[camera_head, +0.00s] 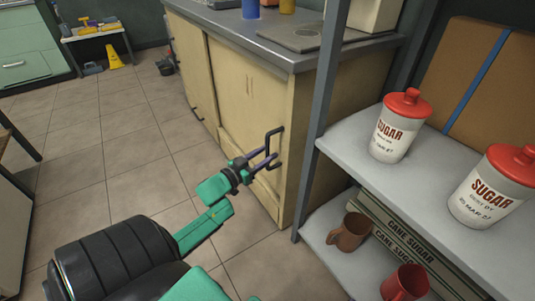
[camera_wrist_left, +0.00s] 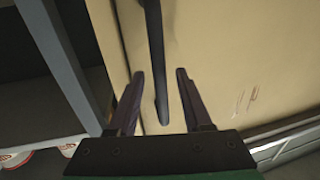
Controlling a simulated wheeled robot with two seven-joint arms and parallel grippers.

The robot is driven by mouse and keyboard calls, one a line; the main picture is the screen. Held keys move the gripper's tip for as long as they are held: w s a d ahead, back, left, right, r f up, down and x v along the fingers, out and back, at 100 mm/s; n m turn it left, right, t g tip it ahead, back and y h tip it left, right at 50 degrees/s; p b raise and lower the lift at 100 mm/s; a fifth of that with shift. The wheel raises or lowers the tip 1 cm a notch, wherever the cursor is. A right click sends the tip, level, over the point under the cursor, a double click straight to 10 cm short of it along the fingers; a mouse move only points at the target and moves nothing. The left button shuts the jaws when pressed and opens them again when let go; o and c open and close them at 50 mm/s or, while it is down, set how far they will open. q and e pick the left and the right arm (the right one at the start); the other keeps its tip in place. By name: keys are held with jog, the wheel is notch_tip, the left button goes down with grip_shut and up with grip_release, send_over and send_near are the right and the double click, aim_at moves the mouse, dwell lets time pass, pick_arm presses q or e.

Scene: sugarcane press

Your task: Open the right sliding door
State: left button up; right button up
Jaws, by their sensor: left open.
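The right sliding door (camera_head: 240,88) is a beige panel on the front of the low cabinet, at its near end, and looks shut. Its dark handle (camera_head: 282,133) is near the door's right edge. My left gripper (camera_head: 268,156) is at this handle, with its fingers open. In the left wrist view, the dark handle bar (camera_wrist_left: 156,50) runs down between the two fingertips (camera_wrist_left: 159,76), with a gap visible on both sides. The door's beige face (camera_wrist_left: 235,60) fills the background. My right gripper is not in view.
The left door (camera_head: 190,60) with its dark handle (camera_head: 196,114) is farther along the cabinet. A grey shelf rack (camera_head: 340,145) with sugar jars (camera_head: 400,128) and mugs (camera_head: 350,232) stands close on the right.

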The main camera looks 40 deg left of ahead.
pick_arm(q)
jog(key=shift+w, duration=0.55)
grip_shut()
jog(key=shift+d, duration=0.1)
dwell(0.9)
